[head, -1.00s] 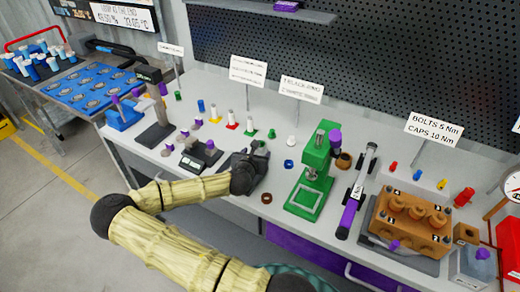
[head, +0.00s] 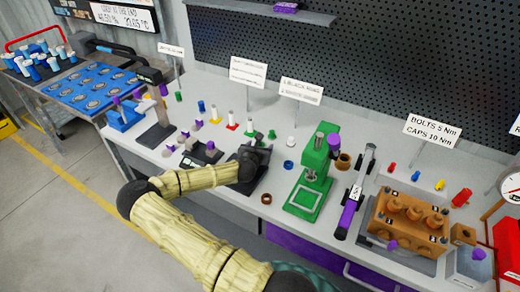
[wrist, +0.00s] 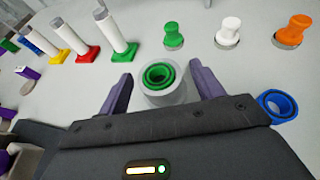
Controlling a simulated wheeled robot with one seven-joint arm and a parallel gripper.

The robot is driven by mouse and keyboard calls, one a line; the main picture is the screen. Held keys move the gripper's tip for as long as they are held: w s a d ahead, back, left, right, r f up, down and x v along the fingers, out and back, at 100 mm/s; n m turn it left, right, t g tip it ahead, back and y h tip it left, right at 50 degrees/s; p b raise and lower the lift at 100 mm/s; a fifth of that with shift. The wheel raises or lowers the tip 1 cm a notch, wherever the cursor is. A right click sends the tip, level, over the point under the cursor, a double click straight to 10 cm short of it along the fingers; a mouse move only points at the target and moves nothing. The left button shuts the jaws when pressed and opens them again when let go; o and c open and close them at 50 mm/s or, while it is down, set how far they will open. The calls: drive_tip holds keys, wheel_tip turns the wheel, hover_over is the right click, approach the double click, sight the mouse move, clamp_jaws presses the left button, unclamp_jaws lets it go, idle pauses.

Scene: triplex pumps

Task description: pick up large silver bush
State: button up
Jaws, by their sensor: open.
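A silver-grey hollow cylinder (wrist: 163,90), which looks like the large silver bush, stands upright on the bench in the wrist view. Green rings show inside its top opening. My gripper (wrist: 162,86) is open, with one purple finger on each side of the bush and a gap visible on both sides. The bush's lower part is partly hidden by the gripper body. In the head view my gripper (head: 254,160) is low over the bench, left of the green press, and I cannot make out the bush there.
A blue ring (wrist: 277,106) sits close right of my gripper. Green (wrist: 172,33), white (wrist: 228,28) and orange (wrist: 293,30) pegs stand behind the bush. Pins on coloured bases (wrist: 120,40) are at left. The green press (head: 313,172) stands right of my gripper.

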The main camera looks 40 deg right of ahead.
idle(0.5)
drive_tip(key=c, duration=1.2)
drive_tip(key=shift+o, duration=0.2)
wheel_tip(320, 180, up, 10)
drive_tip(key=shift+r, duration=0.1)
